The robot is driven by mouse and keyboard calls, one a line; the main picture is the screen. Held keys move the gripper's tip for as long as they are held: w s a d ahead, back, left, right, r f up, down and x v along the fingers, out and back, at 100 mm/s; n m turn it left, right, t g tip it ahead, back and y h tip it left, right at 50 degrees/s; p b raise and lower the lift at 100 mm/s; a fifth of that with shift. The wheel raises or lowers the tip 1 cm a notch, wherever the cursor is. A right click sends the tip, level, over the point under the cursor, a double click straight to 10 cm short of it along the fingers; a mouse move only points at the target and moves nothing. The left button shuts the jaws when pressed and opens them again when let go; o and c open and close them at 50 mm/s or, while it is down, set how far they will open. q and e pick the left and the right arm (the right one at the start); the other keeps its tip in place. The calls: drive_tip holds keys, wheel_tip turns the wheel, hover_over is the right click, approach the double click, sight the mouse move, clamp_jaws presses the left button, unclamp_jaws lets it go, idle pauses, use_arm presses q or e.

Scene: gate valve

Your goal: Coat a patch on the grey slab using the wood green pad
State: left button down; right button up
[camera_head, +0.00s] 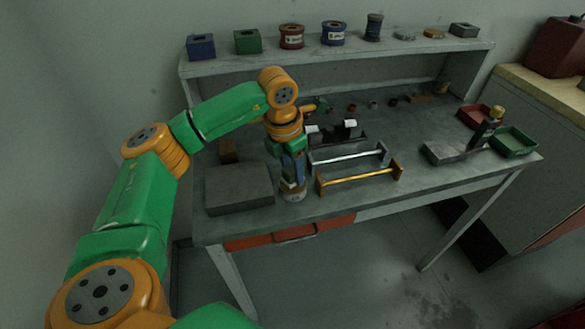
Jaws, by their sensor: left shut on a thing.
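The grey slab (238,190) lies flat at the left front of the workbench, its top bare and plain grey. My left gripper (293,180) points down just right of the slab, apart from it in the picture. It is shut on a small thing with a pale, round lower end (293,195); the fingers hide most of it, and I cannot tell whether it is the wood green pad. My right gripper is not in view.
A silver bar (348,158) and a yellow bar frame (358,178) stand right of the gripper. Red (480,117) and green (513,142) trays are at the far right. A back shelf (340,47) holds spools and boxes. The bench's front edge is close to the gripper.

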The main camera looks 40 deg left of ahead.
sight(292, 169)
use_arm(q)
drive_tip(key=shift+f+b, duration=0.35)
drive_tip(key=shift+f, duration=0.2)
idle(1.0)
wheel_tip(292, 169, up, 7)
drive_tip(key=p, duration=0.6)
drive_tip(key=shift+r, duration=0.15)
idle(0.4)
